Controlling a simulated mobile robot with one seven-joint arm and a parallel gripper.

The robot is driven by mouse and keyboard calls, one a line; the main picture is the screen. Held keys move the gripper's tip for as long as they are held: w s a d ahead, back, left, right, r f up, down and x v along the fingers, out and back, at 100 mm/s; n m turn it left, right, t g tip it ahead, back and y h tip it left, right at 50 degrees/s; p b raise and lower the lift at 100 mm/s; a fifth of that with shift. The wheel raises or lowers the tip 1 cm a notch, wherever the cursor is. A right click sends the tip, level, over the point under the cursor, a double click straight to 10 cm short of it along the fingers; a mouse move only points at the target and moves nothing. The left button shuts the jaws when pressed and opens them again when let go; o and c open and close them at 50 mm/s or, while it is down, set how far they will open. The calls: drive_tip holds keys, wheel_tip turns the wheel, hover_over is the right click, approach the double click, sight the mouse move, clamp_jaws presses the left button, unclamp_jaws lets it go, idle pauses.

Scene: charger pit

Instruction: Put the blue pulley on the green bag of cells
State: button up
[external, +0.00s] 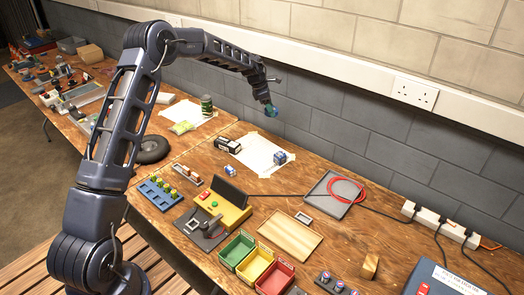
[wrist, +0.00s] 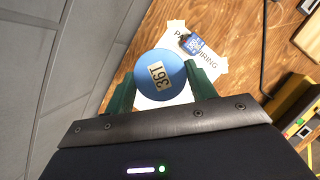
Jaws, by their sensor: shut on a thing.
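My gripper (external: 270,107) is raised above the back of the bench, near the grey wall, in the external view. In the wrist view its green fingers (wrist: 160,85) are shut on the blue pulley (wrist: 160,76), a round disc with a "36T" label facing the camera. The pulley is small and partly hidden by the fingers in the external view. The green bag of cells (external: 182,127) appears to be the pale green packet lying on a white sheet, further left along the bench and lower than my gripper. I do not see the bag in the wrist view.
A dark green can (external: 207,104) stands close behind the bag. A black wheel (external: 151,149) lies in front of the bag's sheet.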

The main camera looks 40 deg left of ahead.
drive_tip(key=s+a+n+y, duration=0.1)
drive_tip(key=s+a+n, duration=0.15)
drive_tip(key=a, duration=1.05)
drive_tip(key=s+a+n, duration=0.1)
drive_tip(key=s+a, duration=0.3)
drive_tip(key=a, duration=0.9)
drive_tip(key=r+n+t+y, duration=0.1)
drive_tip(key=n+t, duration=0.1)
drive_tip(key=n, duration=0.2)
hover_over(179, 126)
drive_tip(key=s, duration=0.2)
drive_tip(key=shift+m, duration=0.25)
drive_tip(key=f, duration=1.9)
drive_tip(key=shift+w, duration=0.2)
drive_tip(key=shift+f, duration=0.1)
drive_tip(key=o, duration=1.1)
drive_tip(key=shift+c, duration=0.2)
drive_tip(key=d+v, duration=0.1)
drive_tip(key=v, duration=1.1)
drive_tip(key=shift+w+a+r, duration=0.25)
drive_tip(key=shift+a+r, duration=0.05)
